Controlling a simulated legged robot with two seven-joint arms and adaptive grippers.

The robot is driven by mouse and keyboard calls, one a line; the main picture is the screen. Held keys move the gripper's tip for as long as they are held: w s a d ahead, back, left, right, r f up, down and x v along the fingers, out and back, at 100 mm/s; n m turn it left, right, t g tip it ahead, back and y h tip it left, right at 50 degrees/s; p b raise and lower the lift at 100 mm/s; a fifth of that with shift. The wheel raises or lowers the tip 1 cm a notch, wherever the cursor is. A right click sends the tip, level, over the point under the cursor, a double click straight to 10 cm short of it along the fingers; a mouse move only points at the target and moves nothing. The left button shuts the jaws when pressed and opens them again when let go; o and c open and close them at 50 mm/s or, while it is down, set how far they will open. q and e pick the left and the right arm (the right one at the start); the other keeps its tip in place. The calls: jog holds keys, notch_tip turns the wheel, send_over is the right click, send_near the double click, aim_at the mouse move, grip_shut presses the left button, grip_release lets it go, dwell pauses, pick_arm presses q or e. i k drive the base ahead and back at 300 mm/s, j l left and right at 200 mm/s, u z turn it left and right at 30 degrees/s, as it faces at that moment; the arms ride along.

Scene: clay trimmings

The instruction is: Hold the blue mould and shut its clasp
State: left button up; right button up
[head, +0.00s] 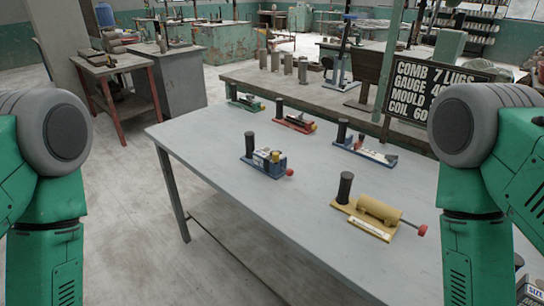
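A blue-based device (264,164) stands near the middle of the grey table, with a black upright post at its left, a boxy body with a yellowish part on top, and a red knob at its right. A second blue-based device (366,151) stands farther back to the right, with a black post and a long pale top. I cannot tell for certain which is the mould, nor whether a clasp is open or shut. Only my upper arms show at the left and right edges; neither gripper is in view.
The grey table (230,150) also bears a yellow device (380,209) with a red-knobbed rod, a red one (294,122) and a green one (246,103). Its near left part is bare. A black lettered sign (425,92) and a bench (300,94) stand behind.

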aim_at(275, 155)
jog(key=z, duration=0.7)
jog(key=i+j+z, duration=0.1)
jog(key=j+z, duration=0.35)
jog(key=j, duration=0.2)
jog(key=j+z, duration=0.5)
jog(key=k+j+z, duration=0.1)
jog(key=j+z, duration=0.35)
jog(key=j, duration=0.3)
